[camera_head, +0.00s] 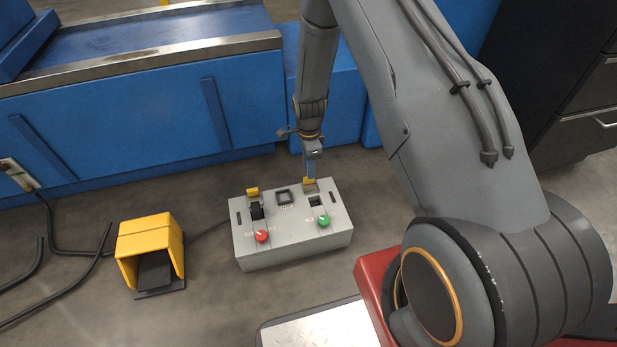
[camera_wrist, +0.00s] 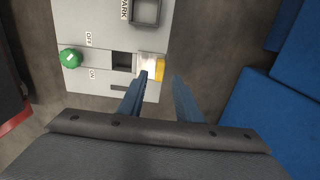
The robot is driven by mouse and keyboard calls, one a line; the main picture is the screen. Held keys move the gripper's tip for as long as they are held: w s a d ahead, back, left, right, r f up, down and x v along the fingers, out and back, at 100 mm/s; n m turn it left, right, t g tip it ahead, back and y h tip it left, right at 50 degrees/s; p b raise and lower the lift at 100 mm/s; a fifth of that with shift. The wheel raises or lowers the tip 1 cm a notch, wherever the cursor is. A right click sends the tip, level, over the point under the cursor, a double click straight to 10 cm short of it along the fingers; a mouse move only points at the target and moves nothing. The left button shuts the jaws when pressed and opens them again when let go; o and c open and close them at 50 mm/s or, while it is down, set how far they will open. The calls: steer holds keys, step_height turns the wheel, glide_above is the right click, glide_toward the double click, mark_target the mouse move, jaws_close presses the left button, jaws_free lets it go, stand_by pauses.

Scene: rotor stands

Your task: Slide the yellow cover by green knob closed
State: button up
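The grey control box (camera_head: 290,250) stands on the floor. The green knob (camera_head: 324,221) is at its right front, and it also shows in the wrist view (camera_wrist: 70,58). The yellow cover (camera_head: 309,181) by the green knob is at the box's far edge, slid back from a dark square opening (camera_wrist: 122,61), which is uncovered. In the wrist view the cover shows a pale plate and a yellow end (camera_wrist: 160,68). My gripper (camera_wrist: 160,78) is open, its blue fingers apart, with the yellow end between or just beyond the tips. I cannot tell whether they touch it.
The box also has a red knob (camera_head: 262,236), another yellow cover (camera_head: 252,191) and a square PARK button (camera_head: 284,197). A yellow foot pedal housing (camera_head: 150,250) stands to the left. A blue conveyor (camera_head: 140,130) is behind. Black cables lie at the far left.

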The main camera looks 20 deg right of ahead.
mark_target(310, 185)
step_height(310, 185, down, 5)
steer(key=shift+r+b, duration=0.1)
steer(key=shift+b, duration=0.6)
jaws_close()
